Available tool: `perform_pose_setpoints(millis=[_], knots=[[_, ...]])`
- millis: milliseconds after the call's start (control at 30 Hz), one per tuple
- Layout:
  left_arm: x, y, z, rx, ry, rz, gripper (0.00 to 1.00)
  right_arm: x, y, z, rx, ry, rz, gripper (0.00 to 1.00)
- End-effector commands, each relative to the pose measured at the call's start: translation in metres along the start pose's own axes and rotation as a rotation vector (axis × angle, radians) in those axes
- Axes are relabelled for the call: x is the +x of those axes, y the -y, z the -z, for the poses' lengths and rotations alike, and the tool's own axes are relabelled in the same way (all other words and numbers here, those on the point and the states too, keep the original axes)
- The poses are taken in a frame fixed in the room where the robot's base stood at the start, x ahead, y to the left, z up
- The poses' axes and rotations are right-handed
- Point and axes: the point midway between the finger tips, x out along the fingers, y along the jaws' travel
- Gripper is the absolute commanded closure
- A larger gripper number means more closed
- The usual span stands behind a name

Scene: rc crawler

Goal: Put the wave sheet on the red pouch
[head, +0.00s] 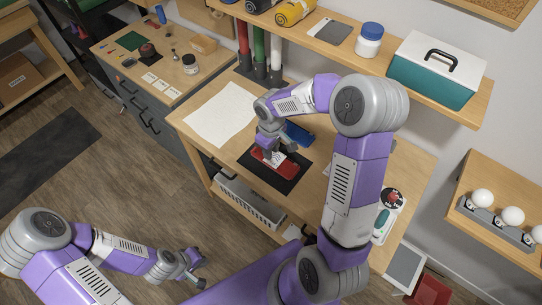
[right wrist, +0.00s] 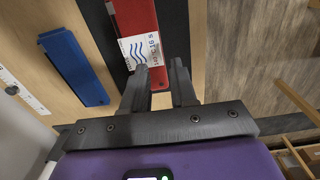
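The red pouch (head: 262,168) lies on a black mat (head: 290,181) on the wooden workbench. The wave sheet (right wrist: 140,48), white with blue wavy lines and black print, lies on the red pouch (right wrist: 128,14), slightly turned. The sheet also shows as a small white patch (head: 278,157) in the head view. My right gripper (head: 271,151) is just above the pouch. In the right wrist view its fingers (right wrist: 159,70) are apart, with the sheet's near end by their tips; I see nothing clamped. My left gripper (head: 200,270) is open and empty, away from the bench.
A blue case (head: 299,133) lies beside the mat and also shows in the right wrist view (right wrist: 75,67). A large white sheet (head: 224,114) covers the bench's left part. A shelf (head: 400,75) with a teal box (head: 433,80) hangs behind. A white device (head: 388,214) stands at right.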

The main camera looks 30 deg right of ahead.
Motion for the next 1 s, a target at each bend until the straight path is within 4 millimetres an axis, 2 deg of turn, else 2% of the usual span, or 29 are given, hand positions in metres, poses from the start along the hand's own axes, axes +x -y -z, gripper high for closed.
perform_pose_setpoints(millis=[33, 200, 333, 400, 467, 567, 633, 700, 800, 900, 1000], knots=[[-0.002, -0.001, 0.000, 0.000, 0.000, 0.000, 1.00, -0.013, -0.001, 0.001, 0.000, -0.004, -0.003, 0.73], [-0.005, -0.002, 0.000, 0.000, 0.000, 0.000, 1.00, -0.039, -0.001, 0.000, 0.001, -0.002, -0.002, 0.73], [-0.006, -0.002, 0.000, 0.000, 0.000, 0.000, 1.00, -0.047, 0.001, 0.000, 0.001, 0.000, 0.003, 0.73], [-0.006, -0.002, 0.000, 0.000, 0.000, 0.000, 1.00, -0.040, 0.008, 0.002, 0.004, -0.004, 0.023, 0.73], [-0.006, -0.002, 0.000, 0.000, 0.000, 0.000, 1.00, -0.022, 0.020, 0.003, 0.013, -0.012, 0.060, 0.73], [-0.006, -0.002, 0.000, 0.000, 0.000, 0.000, 1.00, 0.023, 0.056, 0.005, 0.056, -0.038, 0.157, 0.73], [-0.006, -0.002, 0.000, 0.000, 0.000, 0.000, 1.00, 0.060, 0.088, 0.002, 0.117, -0.056, 0.235, 0.73], [-0.006, -0.002, 0.000, 0.000, 0.000, 0.000, 1.00, 0.094, 0.120, -0.006, 0.200, -0.069, 0.304, 0.73], [-0.006, -0.002, 0.000, 0.000, 0.000, 0.000, 1.00, 0.133, 0.159, -0.026, 0.332, -0.076, 0.366, 0.73], [-0.006, -0.002, 0.000, 0.000, 0.000, 0.000, 1.00, 0.160, 0.185, -0.049, 0.453, -0.072, 0.387, 0.73], [-0.006, -0.002, 0.000, 0.000, 0.000, 0.000, 1.00, 0.176, 0.200, -0.068, 0.543, -0.068, 0.381, 0.73]])
